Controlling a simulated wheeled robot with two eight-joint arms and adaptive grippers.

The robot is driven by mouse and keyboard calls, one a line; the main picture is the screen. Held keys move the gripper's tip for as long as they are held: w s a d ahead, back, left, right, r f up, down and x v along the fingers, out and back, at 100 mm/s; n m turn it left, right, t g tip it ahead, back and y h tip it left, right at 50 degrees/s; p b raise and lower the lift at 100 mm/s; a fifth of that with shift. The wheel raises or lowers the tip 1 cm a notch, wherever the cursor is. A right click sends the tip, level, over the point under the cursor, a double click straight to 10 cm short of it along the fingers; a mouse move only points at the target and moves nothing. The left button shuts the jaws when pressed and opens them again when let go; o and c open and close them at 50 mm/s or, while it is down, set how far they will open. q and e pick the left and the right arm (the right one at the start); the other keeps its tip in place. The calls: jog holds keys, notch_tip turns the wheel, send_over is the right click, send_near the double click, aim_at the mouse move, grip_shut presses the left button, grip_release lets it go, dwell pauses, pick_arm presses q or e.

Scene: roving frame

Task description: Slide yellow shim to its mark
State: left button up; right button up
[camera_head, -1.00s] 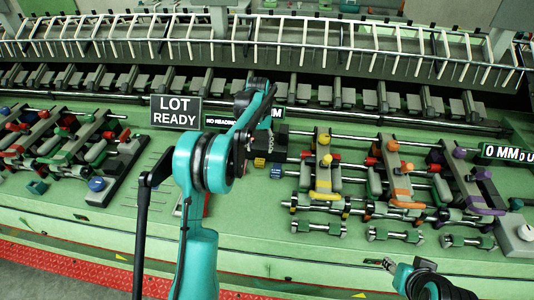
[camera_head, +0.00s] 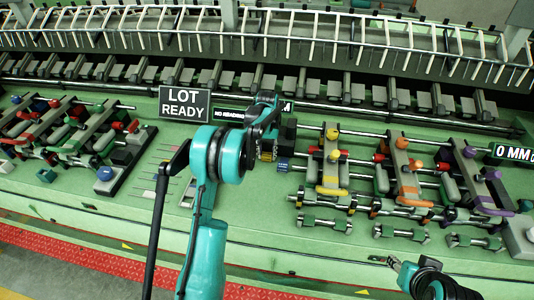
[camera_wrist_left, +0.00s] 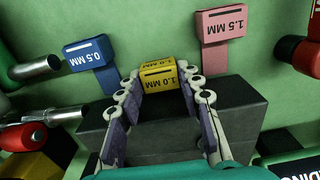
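In the head view the yellow shim (camera_head: 267,156) is small, just below my left gripper (camera_head: 262,142), beside a blue shim (camera_head: 283,165). The shim's mark cannot be made out. My right gripper (camera_head: 394,264) is at the bottom, away from the shims; its finger state is unclear.
In the left wrist view, the blue 0.5 MM shim (camera_wrist_left: 88,52) and pink 1.5 MM shim (camera_wrist_left: 225,22) flank the yellow one. Metal rods (camera_wrist_left: 35,68) lie at left. Clamp fixtures (camera_head: 330,165) stand right of my left gripper. A LOT READY sign (camera_head: 185,103) is behind my arm.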

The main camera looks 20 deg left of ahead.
aim_at(265, 169)
pick_arm(q)
grip_shut()
jog(key=shift+s, duration=0.3)
jog(key=s, duration=0.2)
jog(key=s+d+b, duration=0.1)
jog(key=s, duration=0.1)
jog(key=shift+s+d, duration=0.1)
jog(key=shift+f, duration=0.1)
jog(key=o, duration=0.9)
grip_release()
jog(key=shift+o, duration=0.7)
